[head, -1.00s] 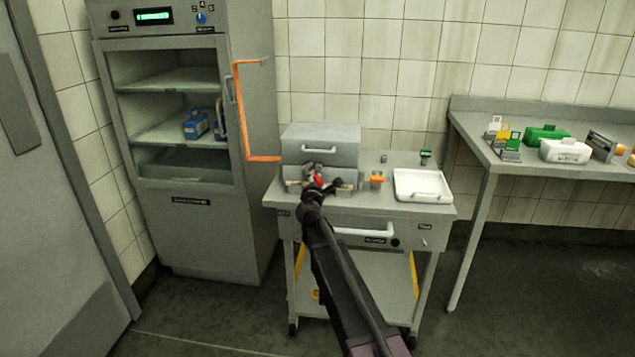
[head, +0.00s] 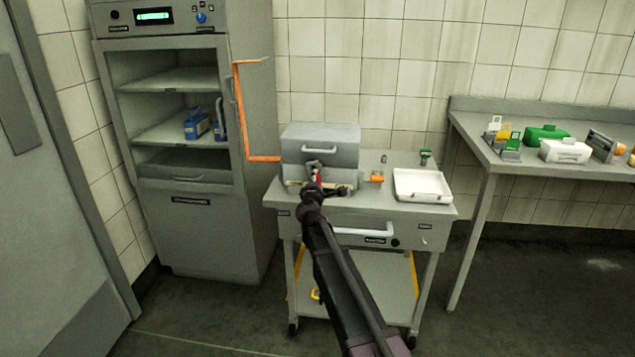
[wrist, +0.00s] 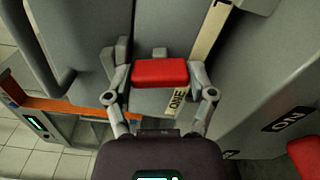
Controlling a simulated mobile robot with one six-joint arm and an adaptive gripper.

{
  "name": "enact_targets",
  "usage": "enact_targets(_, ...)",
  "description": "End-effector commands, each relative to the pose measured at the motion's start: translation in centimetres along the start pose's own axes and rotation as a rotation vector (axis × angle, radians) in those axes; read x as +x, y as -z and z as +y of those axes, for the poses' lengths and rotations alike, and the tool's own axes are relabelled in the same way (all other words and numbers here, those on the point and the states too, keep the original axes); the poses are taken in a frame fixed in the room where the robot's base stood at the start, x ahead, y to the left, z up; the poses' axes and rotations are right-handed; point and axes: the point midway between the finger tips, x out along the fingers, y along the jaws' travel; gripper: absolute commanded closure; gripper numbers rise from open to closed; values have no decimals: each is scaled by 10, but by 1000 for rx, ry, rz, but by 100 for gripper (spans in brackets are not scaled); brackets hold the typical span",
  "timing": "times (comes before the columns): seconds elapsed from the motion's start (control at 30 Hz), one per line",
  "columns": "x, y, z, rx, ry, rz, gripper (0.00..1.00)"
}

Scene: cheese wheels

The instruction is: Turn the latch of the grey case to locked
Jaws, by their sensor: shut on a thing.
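The grey case (head: 320,140) stands on the left of the trolley top, with its lid down and a light handle on its front. The red latch (wrist: 160,72) is a small block on the case's front face, seen close in the wrist view. My gripper (wrist: 160,78) is shut on the latch, one finger on each short side of it. In the head view my gripper (head: 318,180) is at the case's front and covers most of the latch. A cream strip beside the latch carries lettering that is partly hidden, so I cannot read the lock setting.
A white tray (head: 424,184) and a small orange item (head: 377,179) are right of the case on the trolley. An orange bent bar (head: 243,110) stands out from the cabinet (head: 215,220) at left. A second red part (wrist: 305,155) shows at the wrist view's right edge.

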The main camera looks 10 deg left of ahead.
Motion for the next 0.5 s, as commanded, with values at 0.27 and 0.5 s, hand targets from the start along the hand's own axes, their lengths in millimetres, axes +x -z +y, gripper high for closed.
enact_targets(0.27, 1, 0, 0, 185, 0, -1, 77)
enact_targets(0.5, 1, 0, 0, 263, 0, -1, 77)
